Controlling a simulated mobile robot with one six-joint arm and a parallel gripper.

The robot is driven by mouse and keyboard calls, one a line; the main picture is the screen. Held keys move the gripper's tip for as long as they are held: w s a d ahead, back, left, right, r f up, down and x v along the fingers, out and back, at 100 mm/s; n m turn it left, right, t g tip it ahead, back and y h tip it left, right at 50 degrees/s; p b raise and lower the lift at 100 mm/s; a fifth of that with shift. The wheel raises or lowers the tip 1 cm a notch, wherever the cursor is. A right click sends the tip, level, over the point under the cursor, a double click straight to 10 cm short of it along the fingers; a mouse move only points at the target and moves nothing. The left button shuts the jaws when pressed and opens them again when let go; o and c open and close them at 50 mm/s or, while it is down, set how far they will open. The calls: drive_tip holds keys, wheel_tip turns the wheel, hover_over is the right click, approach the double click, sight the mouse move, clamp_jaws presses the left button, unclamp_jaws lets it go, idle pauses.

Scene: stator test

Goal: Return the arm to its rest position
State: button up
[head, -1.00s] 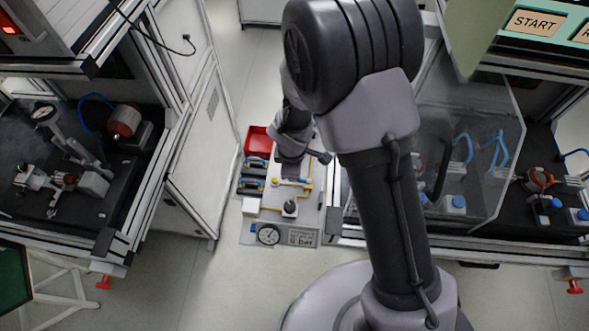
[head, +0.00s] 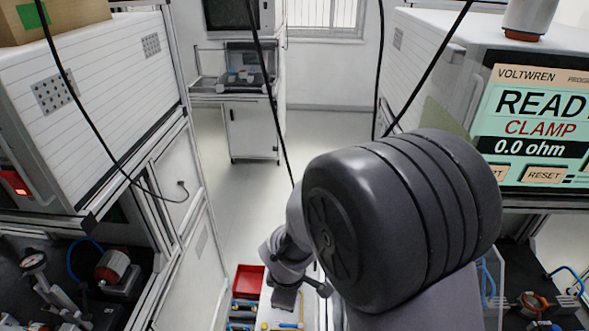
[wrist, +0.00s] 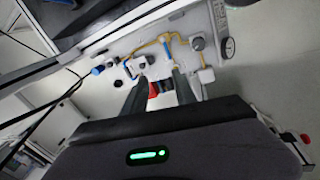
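My arm (head: 400,220) rises in the lower middle of the head view, its large dark joint toward the camera. Its wrist end (head: 287,270) hangs beyond, above a low cart. In the wrist view my gripper (wrist: 160,84) has its two grey fingers apart, with nothing visibly held between them. A green light (wrist: 148,155) glows on the gripper body. The fingertips show against a light panel (wrist: 205,45) with yellow tubing and a round gauge; the distance to it is unclear.
A red bin (head: 249,279) sits on the low cart. A bench with a white cabinet (head: 90,100) stands left. At right, a tester screen (head: 540,125) reads READY, CLAMP, 0.0 ohm. Black cables hang across the view. The aisle floor (head: 215,150) beyond is clear.

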drive_tip(key=s+d+r+m+t, duration=0.1)
drive_tip(key=d+r+m, duration=0.25)
drive_tip(key=r, duration=0.25)
drive_tip(key=s+d+r+m+t, duration=0.1)
drive_tip(key=s+d+r+m, duration=0.1)
drive_tip(key=d+r+m, duration=0.3)
drive_tip(key=s+d+r+m, duration=0.1)
drive_tip(key=d+r+m, duration=0.15)
drive_tip(key=r, duration=0.55)
drive_tip(key=s+d+r+m+t+y, duration=0.2)
drive_tip(key=s+r+m+t, duration=0.1)
drive_tip(key=s+r+m, duration=0.6)
drive_tip(key=s+f+g+b, duration=0.1)
drive_tip(key=s+f+b, duration=0.2)
drive_tip(key=f+b, duration=0.7)
wheel_tip(320, 180, down, 4)
drive_tip(key=shift+f+g, duration=0.1)
drive_tip(key=shift+g, duration=0.3)
drive_tip(key=shift+s, duration=0.1)
